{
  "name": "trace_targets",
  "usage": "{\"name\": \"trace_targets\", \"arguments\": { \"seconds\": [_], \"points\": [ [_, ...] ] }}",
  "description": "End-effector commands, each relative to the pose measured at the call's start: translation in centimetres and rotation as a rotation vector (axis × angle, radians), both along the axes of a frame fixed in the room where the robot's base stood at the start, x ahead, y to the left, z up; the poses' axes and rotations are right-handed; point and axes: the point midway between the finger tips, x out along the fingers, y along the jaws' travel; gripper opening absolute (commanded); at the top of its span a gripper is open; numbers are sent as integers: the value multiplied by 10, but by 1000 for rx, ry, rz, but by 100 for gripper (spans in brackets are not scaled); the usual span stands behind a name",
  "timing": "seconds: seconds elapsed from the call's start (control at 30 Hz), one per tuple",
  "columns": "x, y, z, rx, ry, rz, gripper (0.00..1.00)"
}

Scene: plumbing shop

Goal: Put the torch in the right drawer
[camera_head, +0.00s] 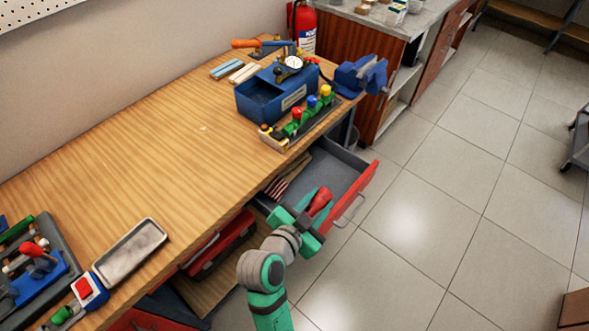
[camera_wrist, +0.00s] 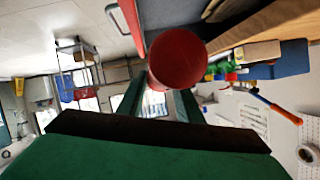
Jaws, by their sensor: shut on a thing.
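The torch shows as a red body (camera_head: 320,201) held at my gripper (camera_head: 313,214), above or just inside the open drawer. In the wrist view its round red end (camera_wrist: 178,58) stands between the two green fingers of my gripper (camera_wrist: 158,98). The fingers are shut on it. The right drawer (camera_head: 345,166) is pulled out under the right end of the workbench, with a grey inside and a red front. A striped red and white thing (camera_head: 277,188) lies near its left side. My gripper hides part of the drawer's near side. The torch's height above the drawer floor is unclear.
On the workbench (camera_head: 130,150) stand a blue toolbox (camera_head: 255,108), a rack of coloured-handled valves (camera_head: 298,125) and a blue vise (camera_head: 362,75). A grey tray (camera_head: 130,252) lies at the left. A red toolbox (camera_head: 220,245) sits below the bench.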

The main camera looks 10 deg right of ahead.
Motion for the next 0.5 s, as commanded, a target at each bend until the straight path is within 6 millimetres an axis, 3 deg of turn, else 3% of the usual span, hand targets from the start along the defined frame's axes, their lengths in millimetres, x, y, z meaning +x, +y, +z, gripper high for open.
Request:
{"name": "trace_targets", "arguments": {
  "seconds": [0.43,0.5],
  "points": [
    [86,-12,-37,1,-1,-1,4],
    [96,-14,-51,0,3,0,4]
  ]
}}
